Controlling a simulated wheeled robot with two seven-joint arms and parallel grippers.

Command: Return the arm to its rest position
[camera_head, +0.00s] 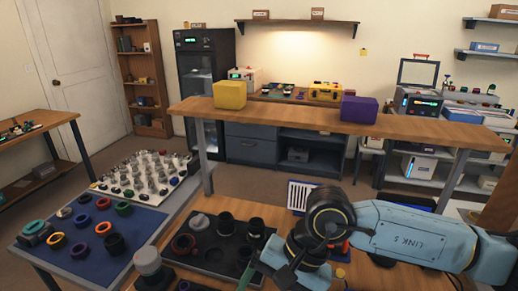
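My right arm (410,238) comes in from the right as pale blue links with dark joints. It bends at a dark joint (330,218) over the front work table, and its lower links run down toward the bottom edge. I see no fingertips of my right gripper; the end of the arm is cut off or hidden. My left arm and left gripper do not show. A dark tray (212,250) with lens parts lies on the table just left of the arm.
A blue mat (118,262) with several coloured rings lies at left, beside a white board (128,190) of small parts. A raised wooden shelf (290,122) carries a yellow box (230,95) and a purple box (359,109). A grey cylinder (149,263) stands front left.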

